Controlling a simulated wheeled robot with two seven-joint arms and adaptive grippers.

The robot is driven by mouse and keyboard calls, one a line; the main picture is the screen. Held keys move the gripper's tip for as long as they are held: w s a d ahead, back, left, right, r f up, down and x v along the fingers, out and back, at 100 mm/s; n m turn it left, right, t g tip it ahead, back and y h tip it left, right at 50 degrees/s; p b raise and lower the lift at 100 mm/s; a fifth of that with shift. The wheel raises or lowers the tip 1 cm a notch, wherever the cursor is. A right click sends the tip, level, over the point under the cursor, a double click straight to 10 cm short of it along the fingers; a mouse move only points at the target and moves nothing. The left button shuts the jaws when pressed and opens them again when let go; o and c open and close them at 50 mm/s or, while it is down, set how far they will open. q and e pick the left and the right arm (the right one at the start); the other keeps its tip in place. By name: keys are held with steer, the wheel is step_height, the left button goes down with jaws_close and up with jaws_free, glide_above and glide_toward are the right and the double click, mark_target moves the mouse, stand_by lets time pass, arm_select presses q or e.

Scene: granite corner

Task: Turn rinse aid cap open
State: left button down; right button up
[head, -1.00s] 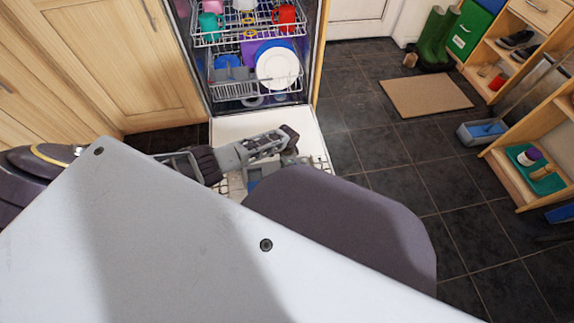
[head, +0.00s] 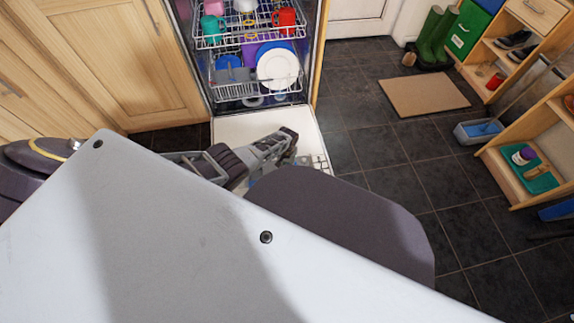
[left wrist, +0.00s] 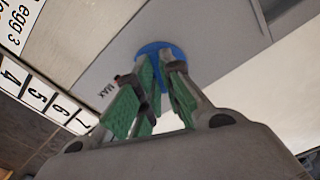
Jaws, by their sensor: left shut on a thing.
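The round blue rinse aid cap (left wrist: 163,50) sits on a grey panel with a "MAX" mark, in the left wrist view. The green-padded fingers of my left gripper (left wrist: 160,75) are shut on it and cover part of it. In the head view, my left gripper (head: 284,143) is over the lowered dishwasher door (head: 240,126), and I cannot make out the cap there. My right gripper is not in view.
The open dishwasher holds racks (head: 225,90) with cups and a white plate (head: 277,68). Wooden cabinets (head: 100,50) stand at left. A brown mat (head: 424,95), green boots (head: 437,38) and shelves are at right. My own body hides the foreground.

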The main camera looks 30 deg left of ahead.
arm_select(q)
steer(key=n, duration=0.4)
steer(key=shift+n, duration=0.4)
steer(key=c, duration=1.6)
jaws_free()
steer(key=shift+o, duration=0.2)
steer(key=shift+r, duration=0.3)
step_height(320, 180, up, 11)
steer(key=shift+r, duration=0.2)
steer(key=shift+s, duration=0.1)
stand_by(0.8)
